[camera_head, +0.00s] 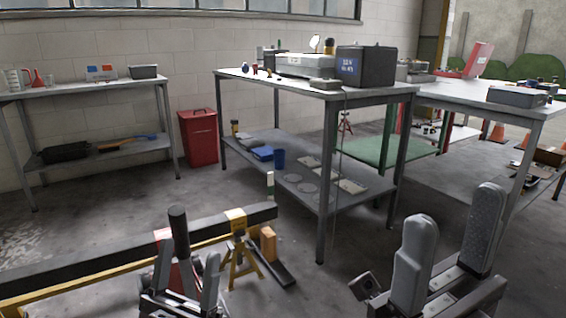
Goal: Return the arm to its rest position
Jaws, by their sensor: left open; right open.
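My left gripper (188,272) is low in the head view, left of centre. Its fingers stand apart with nothing clearly held between them. A dark upright cylinder and a red and white part show close to it, and I cannot tell whether they touch it. My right gripper (453,222) is at the lower right, its two grey fingers pointing up and wide apart. It is empty. Most of both arms is outside the view.
A long dark beam (90,256) with a yellow stand (238,250) lies just behind my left gripper. A workbench (322,92) stands ahead, another bench (465,95) to its right, a table (85,88) at far left. A red bin (198,138) stands between. Bare floor lies between the grippers.

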